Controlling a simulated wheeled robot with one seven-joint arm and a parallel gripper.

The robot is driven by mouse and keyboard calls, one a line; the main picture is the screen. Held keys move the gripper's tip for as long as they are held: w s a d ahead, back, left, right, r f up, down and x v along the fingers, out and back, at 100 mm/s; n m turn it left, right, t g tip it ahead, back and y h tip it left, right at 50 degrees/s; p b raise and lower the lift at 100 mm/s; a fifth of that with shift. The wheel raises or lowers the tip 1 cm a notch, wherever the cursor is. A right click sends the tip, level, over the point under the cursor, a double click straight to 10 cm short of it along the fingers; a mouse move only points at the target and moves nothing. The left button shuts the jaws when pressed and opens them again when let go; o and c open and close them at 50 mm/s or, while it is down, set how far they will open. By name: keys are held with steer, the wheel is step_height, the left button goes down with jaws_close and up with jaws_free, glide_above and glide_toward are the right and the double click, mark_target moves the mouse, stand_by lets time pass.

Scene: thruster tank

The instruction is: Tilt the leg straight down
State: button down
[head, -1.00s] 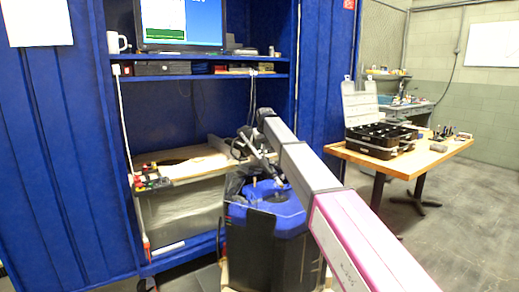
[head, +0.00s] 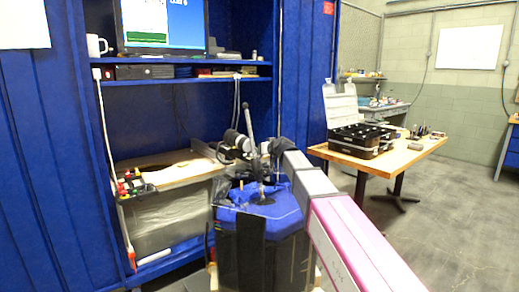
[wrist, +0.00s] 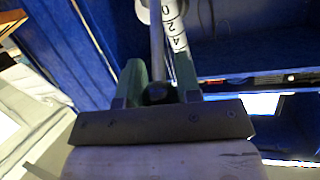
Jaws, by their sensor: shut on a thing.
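The leg (head: 249,119) appears to be the slim grey rod above the tank. In the head view its upper part stands nearly upright, leaning slightly. A dark and white cylindrical part (head: 236,141) sits just left of it. My gripper (head: 264,148) is at the rod's lower part, partly hidden by my arm. In the wrist view my gripper (wrist: 160,80) has two green fingers closed around the dark rod (wrist: 156,40). A white cylinder marked with digits (wrist: 174,28) lies beside the rod. The black tank (head: 285,258) with its blue lid (head: 262,203) stands below; the rod's lower end cannot be made out.
A blue cabinet (head: 60,190) with a shelf (head: 190,80) and monitor (head: 163,25) stands behind. A workbench surface (head: 172,170) lies left of the tank. A wooden table (head: 400,160) with a black case (head: 362,140) stands right. Floor at right is open.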

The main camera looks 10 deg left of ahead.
steer(key=shift+s+d+f+t+y, duration=0.3)
steer(key=shift+s+d+t, duration=0.05)
steer(key=shift+s+d, duration=0.15)
steer(key=shift+s+d+f+t+y, duration=0.25)
steer(key=shift+s+d+t+y, duration=0.1)
steer(key=shift+d, duration=0.15)
steer(key=shift+s+d+f+t+y, duration=0.4)
steer(key=shift+s+d+f+y, duration=0.05)
steer(key=shift+s+d, duration=0.1)
steer(key=shift+d+f+m, duration=0.1)
steer(key=shift+f+m, duration=0.05)
steer(key=shift+m, duration=0.15)
steer(key=c, duration=0.8)
jaws_free()
steer(key=v, duration=1.1)
steer(key=shift+f, duration=0.15)
